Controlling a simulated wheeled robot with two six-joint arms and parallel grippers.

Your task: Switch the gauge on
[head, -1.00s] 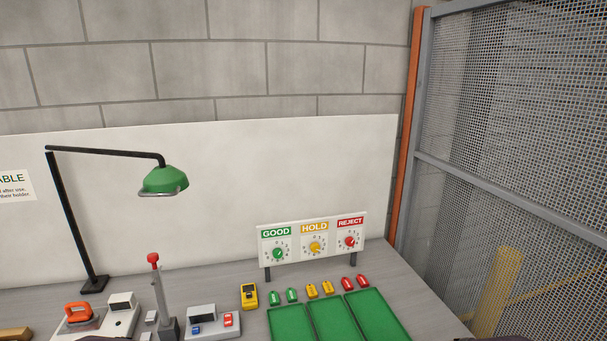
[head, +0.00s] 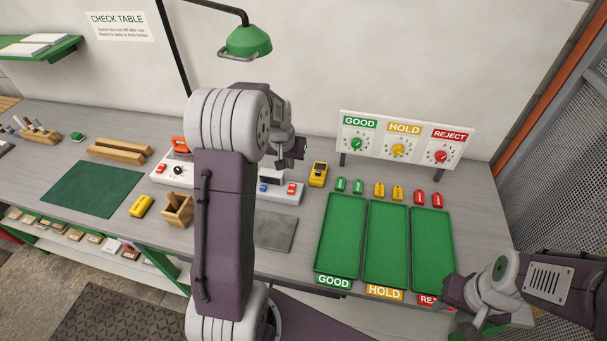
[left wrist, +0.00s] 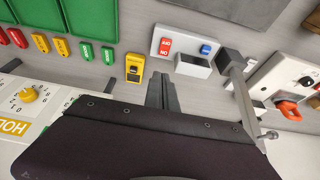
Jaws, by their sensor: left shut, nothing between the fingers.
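A grey-white unit (head: 300,199), probably the gauge, lies on the table. It carries a small box (head: 271,176), a red switch (head: 291,188) and a blue button. In the left wrist view the red switch (left wrist: 165,46) bears ON and OFF lettering, and the blue button (left wrist: 207,49) is beside it. Which way the switch is set I cannot tell. My left gripper (head: 285,160) is above the table near this unit. In the left wrist view its fingers (left wrist: 162,88) are shut and empty, apart from the switch. My right gripper (head: 458,295) is low at the right, partly hidden; its jaws are unclear.
A yellow handheld device (head: 318,174) stands beside the unit. A metal post (left wrist: 238,85) rises close to the unit. Green trays (head: 340,235), coloured tags and the GOOD, HOLD, REJECT dial board (head: 401,149) are at the right. A wooden holder (head: 177,210) is at the left.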

